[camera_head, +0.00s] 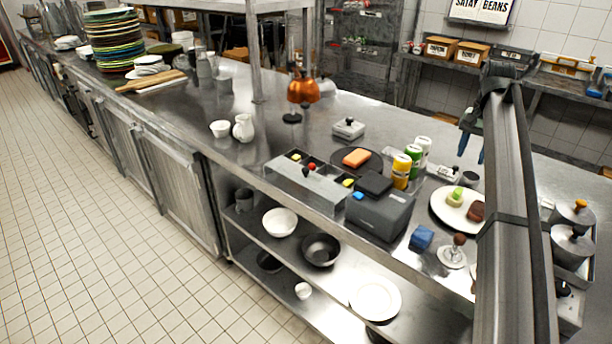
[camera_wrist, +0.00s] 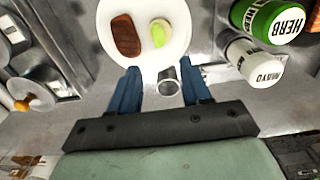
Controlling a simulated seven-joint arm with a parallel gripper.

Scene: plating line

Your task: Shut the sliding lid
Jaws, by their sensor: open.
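A long grey box (camera_head: 300,187) with dark compartments stands at the front edge of the steel counter in the head view. A red knob (camera_head: 312,167) shows over it, apparently on its sliding lid. Some compartments are uncovered, with yellow pieces visible at both ends. How far the lid extends is hard to tell. My gripper (camera_head: 473,149) is open and empty, with blue fingers pointing down, well right of the box and above the counter. In the wrist view my gripper (camera_wrist: 160,72) points toward a small metal cup (camera_wrist: 168,82); the box is not visible there.
A dark box (camera_head: 380,215) with a black top stands right of the long box. Yellow, green and white bottles (camera_head: 402,171) stand behind it. A white plate (camera_head: 440,207) with food lies below my gripper.

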